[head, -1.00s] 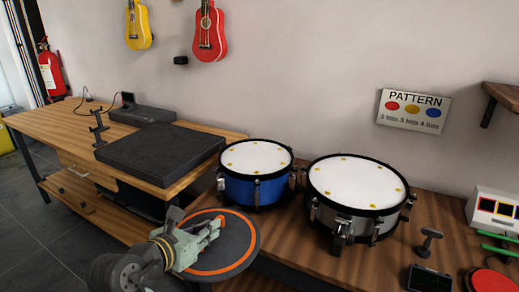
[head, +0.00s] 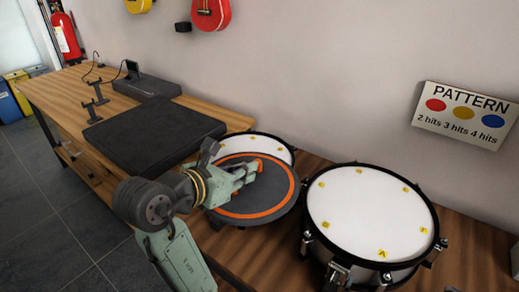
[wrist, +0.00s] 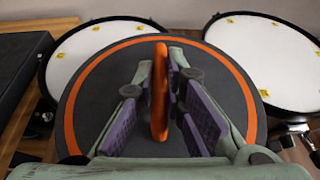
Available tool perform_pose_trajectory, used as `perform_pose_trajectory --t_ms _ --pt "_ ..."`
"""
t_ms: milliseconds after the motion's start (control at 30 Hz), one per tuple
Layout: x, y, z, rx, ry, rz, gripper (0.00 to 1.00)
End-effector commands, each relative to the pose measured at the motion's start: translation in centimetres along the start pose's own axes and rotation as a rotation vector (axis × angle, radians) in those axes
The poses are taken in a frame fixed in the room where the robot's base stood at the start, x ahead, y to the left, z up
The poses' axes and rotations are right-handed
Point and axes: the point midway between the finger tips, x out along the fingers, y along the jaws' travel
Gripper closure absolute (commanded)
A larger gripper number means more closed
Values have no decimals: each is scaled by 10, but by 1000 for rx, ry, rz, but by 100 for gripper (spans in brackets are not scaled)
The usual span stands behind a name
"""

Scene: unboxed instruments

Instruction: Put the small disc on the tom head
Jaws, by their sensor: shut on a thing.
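My gripper (head: 256,166) is shut on the orange upright grip (wrist: 160,110) of a dark grey disc with an orange ring (head: 268,203). The disc is held roughly level in front of and partly over the smaller drum (head: 270,146), hiding much of its white head and its blue shell. Whether the disc touches that drum cannot be told. The larger drum with a metal shell (head: 370,208) stands to the right, its white head bare. In the wrist view the disc (wrist: 97,85) lies across the front, with the smaller drum (wrist: 95,52) behind left and the larger one (wrist: 262,58) behind right.
A wooden bench (head: 62,92) at the left carries a black slab (head: 150,135), small black stands and a dark box (head: 146,87). A pattern sign (head: 465,115) and guitars hang on the wall. The drums' wooden table (head: 272,268) has bare surface in front.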

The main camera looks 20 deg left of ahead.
Motion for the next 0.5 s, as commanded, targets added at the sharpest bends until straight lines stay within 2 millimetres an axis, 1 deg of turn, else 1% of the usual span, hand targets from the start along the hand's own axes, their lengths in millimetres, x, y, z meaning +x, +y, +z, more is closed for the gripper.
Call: perform_pose_trajectory --t_ms 67,167,267,500 --pt "0 1 1 0 -1 1 100" --pt "7 6 3 -1 -1 -3 100" --pt "23 19 8 -2 1 -3 100" --pt "71 60 23 -3 1 -2 100"
